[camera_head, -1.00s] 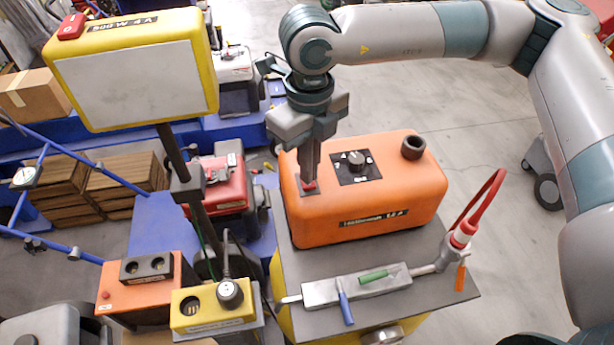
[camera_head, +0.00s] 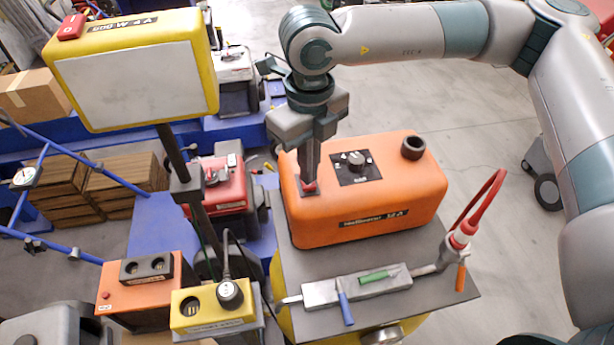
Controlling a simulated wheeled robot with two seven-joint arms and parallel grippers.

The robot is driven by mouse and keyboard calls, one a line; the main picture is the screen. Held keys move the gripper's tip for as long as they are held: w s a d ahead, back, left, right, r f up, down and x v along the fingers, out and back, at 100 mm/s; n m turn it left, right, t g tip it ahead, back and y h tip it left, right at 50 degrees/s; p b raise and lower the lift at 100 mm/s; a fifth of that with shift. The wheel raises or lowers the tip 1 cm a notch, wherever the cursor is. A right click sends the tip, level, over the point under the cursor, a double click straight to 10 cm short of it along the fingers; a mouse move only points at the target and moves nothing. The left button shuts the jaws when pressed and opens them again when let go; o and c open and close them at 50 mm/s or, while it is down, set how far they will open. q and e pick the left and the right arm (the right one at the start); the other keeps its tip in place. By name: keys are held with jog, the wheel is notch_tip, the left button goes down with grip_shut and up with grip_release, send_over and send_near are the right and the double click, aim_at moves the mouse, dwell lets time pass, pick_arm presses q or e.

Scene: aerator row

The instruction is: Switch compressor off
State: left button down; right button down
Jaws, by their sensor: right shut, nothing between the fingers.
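The orange compressor (camera_head: 372,213) sits on a grey-topped cart. On its top are a red switch (camera_head: 309,187) on a dark plate, a black plate with a knob (camera_head: 356,160), and a dark round cap (camera_head: 413,146). My right gripper (camera_head: 309,180) points straight down, its fingers shut and empty, with the tips at the red switch. They appear to touch it, and they hide part of it, so its position cannot be told. My left gripper is not in view.
A grey valve bar (camera_head: 335,293) with blue and green handles and a red hose (camera_head: 484,200) lie on the cart top (camera_head: 420,300). A yellow lamp box (camera_head: 135,70) on a post stands left. Orange and yellow socket boxes (camera_head: 212,310) stand front left. Open floor lies behind right.

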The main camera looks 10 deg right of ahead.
dwell(0.4)
jog(key=shift+f+b, duration=0.8)
jog(key=shift+b, duration=0.15)
dwell(0.8)
jog(key=shift+r, duration=0.55)
jog(key=shift+r+p, duration=0.6)
jog(key=shift+r, duration=2.35)
